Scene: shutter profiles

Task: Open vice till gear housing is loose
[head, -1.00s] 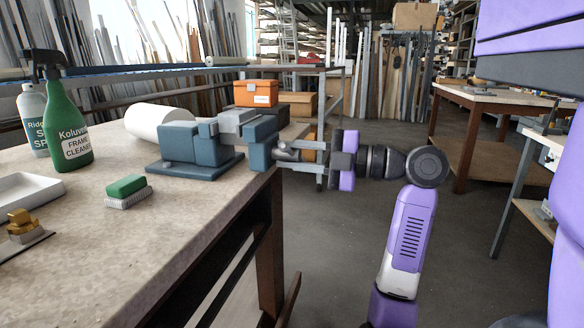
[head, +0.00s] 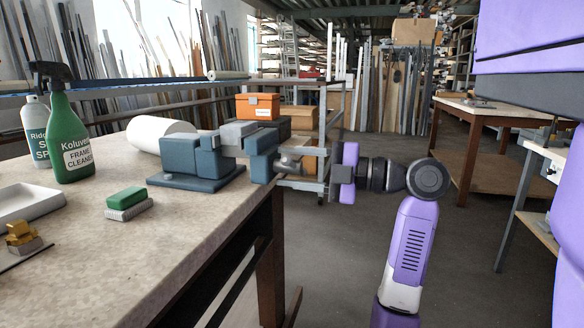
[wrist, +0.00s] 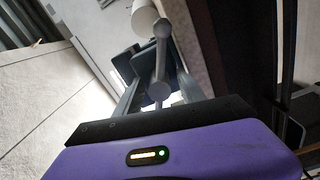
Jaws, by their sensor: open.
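The blue-grey vice (head: 205,165) is mounted at the right edge of the bench. A grey block, apparently the gear housing (head: 238,132), sits between its jaws at the top. I cannot tell how tightly it is held. My gripper (head: 286,166) is at the vice's right end, facing its screw and handle. In the wrist view, the grey handle bar (wrist: 162,55), with rounded ends, lies between the two open fingers of my gripper (wrist: 160,85). Whether a finger touches the bar is unclear.
The bench (head: 120,240) also holds a green spray bottle (head: 70,140), a green-topped brush (head: 127,200), a white roll (head: 160,132) and a white tray (head: 28,203). An orange toolbox (head: 258,106) stands behind the vice. Floor right of the bench is clear around my arm.

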